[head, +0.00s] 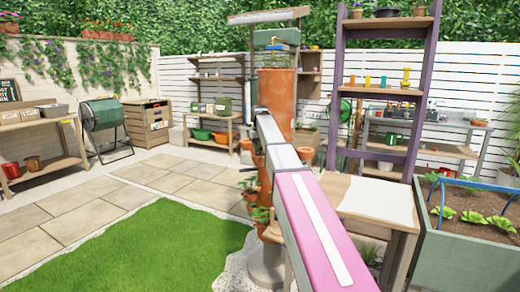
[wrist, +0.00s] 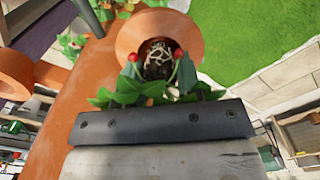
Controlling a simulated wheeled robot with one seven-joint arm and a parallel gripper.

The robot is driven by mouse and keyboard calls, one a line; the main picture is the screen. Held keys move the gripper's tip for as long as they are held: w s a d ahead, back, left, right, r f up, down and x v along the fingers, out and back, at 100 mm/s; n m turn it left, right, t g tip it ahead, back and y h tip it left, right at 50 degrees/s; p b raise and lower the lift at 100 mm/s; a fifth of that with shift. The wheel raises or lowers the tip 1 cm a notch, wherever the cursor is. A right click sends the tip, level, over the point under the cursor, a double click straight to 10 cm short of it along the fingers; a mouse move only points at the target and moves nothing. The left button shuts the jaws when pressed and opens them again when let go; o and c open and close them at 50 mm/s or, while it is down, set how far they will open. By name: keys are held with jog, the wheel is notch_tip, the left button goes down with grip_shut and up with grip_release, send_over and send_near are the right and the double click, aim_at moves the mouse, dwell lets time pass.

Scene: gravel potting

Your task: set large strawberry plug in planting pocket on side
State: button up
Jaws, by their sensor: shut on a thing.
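The terracotta planting tower (head: 277,88) stands upright in the head view, partly behind my arm. In the wrist view its wall (wrist: 82,75) fills the left, with an orange planting pocket (wrist: 128,38) sticking out at top centre. My gripper (wrist: 157,66) is shut on the strawberry plug (wrist: 158,58), which has a dark root ball with pale roots. Green leaves (wrist: 150,88) spread on the gripper side. The root ball shows against the pocket's mouth; I cannot tell how deep it sits or whether it touches. My arm hides the gripper and plug in the head view.
Another orange pocket (wrist: 15,75) is at the left of the wrist view. Planted pockets show low on the tower. A purple shelf (head: 345,60) and a wooden table (head: 368,200) stand to its right. Lawn (head: 150,250) and paving (head: 80,210) lie open to the left.

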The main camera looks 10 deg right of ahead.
jog(key=shift+f, duration=0.4)
dwell(0.3)
jog(key=o, duration=1.2)
jog(key=shift+o, duration=0.2)
jog(key=shift+r, duration=4.5)
jog(key=shift+s, duration=0.1)
